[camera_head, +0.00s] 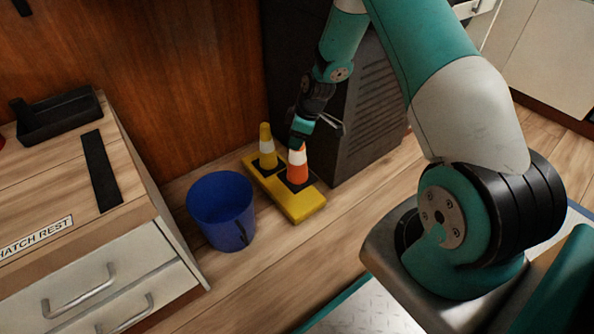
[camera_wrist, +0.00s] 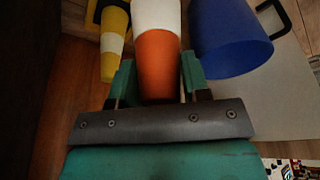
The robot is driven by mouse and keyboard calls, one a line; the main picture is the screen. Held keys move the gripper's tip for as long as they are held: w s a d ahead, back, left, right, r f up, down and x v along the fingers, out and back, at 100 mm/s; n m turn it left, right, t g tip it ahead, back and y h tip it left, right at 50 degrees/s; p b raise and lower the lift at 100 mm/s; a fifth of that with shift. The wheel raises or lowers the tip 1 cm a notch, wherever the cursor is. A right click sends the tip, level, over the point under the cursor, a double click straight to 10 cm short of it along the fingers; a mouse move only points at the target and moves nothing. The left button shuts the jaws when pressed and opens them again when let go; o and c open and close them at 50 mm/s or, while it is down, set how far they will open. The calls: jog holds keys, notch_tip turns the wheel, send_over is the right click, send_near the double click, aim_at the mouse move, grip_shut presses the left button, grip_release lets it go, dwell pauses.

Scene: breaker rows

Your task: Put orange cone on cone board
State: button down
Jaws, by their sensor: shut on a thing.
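The orange cone (camera_head: 298,168) has a white band and a dark base. It stands upright, or nearly so, at the near half of the yellow cone board (camera_head: 297,205). My gripper (camera_head: 302,138) is above it and shut on its top. In the wrist view my gripper (camera_wrist: 158,88) has its green fingers on both sides of the orange cone (camera_wrist: 157,60). A yellow cone (camera_head: 266,146) with a white band stands on the far half of the board, and it also shows in the wrist view (camera_wrist: 113,40). I cannot tell whether the orange cone's base fully touches the board.
A blue bucket (camera_head: 222,210) stands on the floor left of the board. A wooden-topped cabinet (camera_head: 50,180) with drawers is at the left, holding a black tray (camera_head: 58,115). A dark louvred cabinet (camera_head: 362,110) stands right behind the board. Floor in front is clear.

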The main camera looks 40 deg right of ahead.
aim_at(296, 160)
notch_tip(296, 160, down, 9)
jog(key=b, duration=0.4)
jog(key=shift+f, duration=0.2)
jog(key=shift+r, duration=0.15)
jog(key=c, duration=0.6)
grip_release()
